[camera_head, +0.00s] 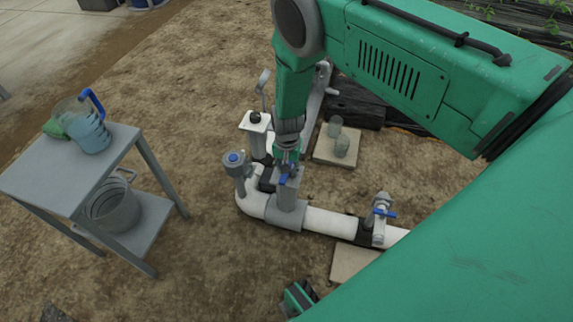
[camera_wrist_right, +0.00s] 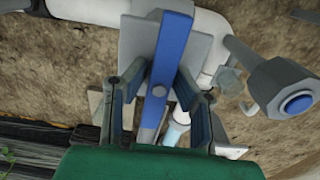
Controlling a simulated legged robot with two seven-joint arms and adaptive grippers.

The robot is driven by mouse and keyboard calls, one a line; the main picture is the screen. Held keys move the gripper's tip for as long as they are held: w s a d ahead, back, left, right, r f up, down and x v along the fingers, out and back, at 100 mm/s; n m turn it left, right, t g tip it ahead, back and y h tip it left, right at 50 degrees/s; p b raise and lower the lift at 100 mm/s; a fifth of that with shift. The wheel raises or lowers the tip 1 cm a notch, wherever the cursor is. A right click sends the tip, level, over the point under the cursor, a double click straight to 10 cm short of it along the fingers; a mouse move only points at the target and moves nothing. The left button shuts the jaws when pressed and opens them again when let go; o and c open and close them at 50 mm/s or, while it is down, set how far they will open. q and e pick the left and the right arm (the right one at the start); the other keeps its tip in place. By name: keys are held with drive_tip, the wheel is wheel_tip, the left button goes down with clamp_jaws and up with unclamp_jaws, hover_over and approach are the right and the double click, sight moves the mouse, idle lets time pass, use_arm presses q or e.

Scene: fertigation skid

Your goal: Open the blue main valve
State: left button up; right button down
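The blue main valve's lever (camera_wrist_right: 172,48) lies in the middle of the right wrist view, on a square grey valve body (camera_wrist_right: 128,45). It runs nearly upright there, slightly tilted, with a round pivot bolt and a grey lower end. My right gripper (camera_wrist_right: 161,85) is open, with one finger on each side of the lever. Contact cannot be told. In the head view my right gripper (camera_head: 286,164) points down over the grey valve block (camera_head: 287,205) and hides most of the lever; a little blue (camera_head: 284,179) shows.
A smaller blue-handled valve (camera_head: 384,213) sits right on the white pipe (camera_head: 330,222). A blue-capped grey fitting (camera_head: 235,160) stands left, close to the gripper. A grey cart (camera_head: 30,180) holds a jug (camera_head: 92,137) and bucket (camera_head: 115,209).

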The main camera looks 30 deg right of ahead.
drive_tip(key=shift+w+n, duration=0.15)
drive_tip(key=shift+n, duration=0.55)
drive_tip(key=n, duration=0.4)
drive_tip(key=shift+n, duration=0.3)
drive_tip(key=n, duration=0.4)
drive_tip(key=shift+n, duration=0.4)
drive_tip(key=n, duration=0.4)
drive_tip(key=shift+w+n, duration=0.1)
drive_tip(key=shift+n, duration=0.2)
drive_tip(key=n, duration=0.4)
drive_tip(key=shift+a, duration=0.1)
drive_tip(key=c, duration=1.2)
unclamp_jaws()
